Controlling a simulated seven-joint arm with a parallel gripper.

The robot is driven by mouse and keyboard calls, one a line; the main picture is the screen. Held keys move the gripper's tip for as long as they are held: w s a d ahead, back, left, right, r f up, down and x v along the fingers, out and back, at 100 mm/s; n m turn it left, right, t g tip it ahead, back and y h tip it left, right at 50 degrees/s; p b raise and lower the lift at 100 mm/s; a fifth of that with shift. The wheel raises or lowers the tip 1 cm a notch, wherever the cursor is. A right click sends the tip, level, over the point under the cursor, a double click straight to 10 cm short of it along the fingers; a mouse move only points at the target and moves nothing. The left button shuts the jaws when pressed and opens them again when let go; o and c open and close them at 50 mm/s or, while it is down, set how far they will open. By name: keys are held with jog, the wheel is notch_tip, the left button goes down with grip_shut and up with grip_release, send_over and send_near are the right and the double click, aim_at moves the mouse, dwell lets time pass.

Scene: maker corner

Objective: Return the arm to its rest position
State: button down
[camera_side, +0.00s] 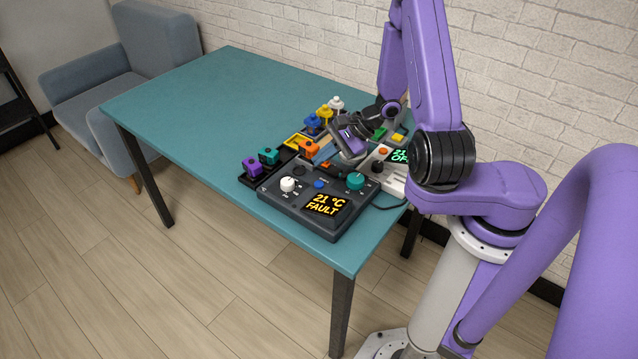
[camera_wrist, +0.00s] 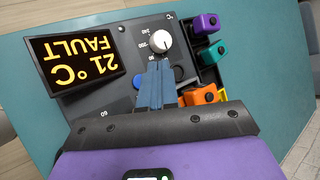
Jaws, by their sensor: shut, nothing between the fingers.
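My gripper (camera_side: 328,150) is above the far side of the dark control box (camera_side: 284,204), at the end of my bent purple arm. In the wrist view its two blue-grey fingers (camera_wrist: 158,70) are together with nothing between them. They point toward the white knob (camera_wrist: 161,41) and partly cover the box's face. I cannot tell how high the fingertips are. The box's display (camera_wrist: 75,62) reads 21 °C FAULT. In the side view the box also has a white knob (camera_side: 289,184), a blue button (camera_side: 319,184) and a teal knob (camera_side: 355,181).
Purple (camera_side: 253,166), teal (camera_side: 268,156) and orange (camera_side: 308,148) pieces sit in a dark rack beside the box. Blue, yellow and white knobbed pieces (camera_side: 325,114) stand behind. A light-coloured device (camera_side: 393,183) is at the right. The teal table's (camera_side: 190,110) left part is clear.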

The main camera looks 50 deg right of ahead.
jog(key=shift+w+a+r, duration=0.2)
jog(key=shift+a, duration=0.05)
jog(key=s+a+r+n+g+y, duration=0.1)
jog(key=s+a+r+n+g, duration=0.2)
jog(key=a+r+n+g, duration=0.8)
jog(key=s+d+r+n+t+h, duration=0.1)
jog(key=s+r+n+t+h, duration=0.1)
jog(key=s+n, duration=0.8)
jog(key=s+d+r+n+t+h, duration=0.2)
jog(key=s+r+n+h, duration=0.2)
jog(key=s+n, duration=0.6)
jog(key=shift+s+h, duration=0.4)
jog(key=shift+s, duration=0.05)
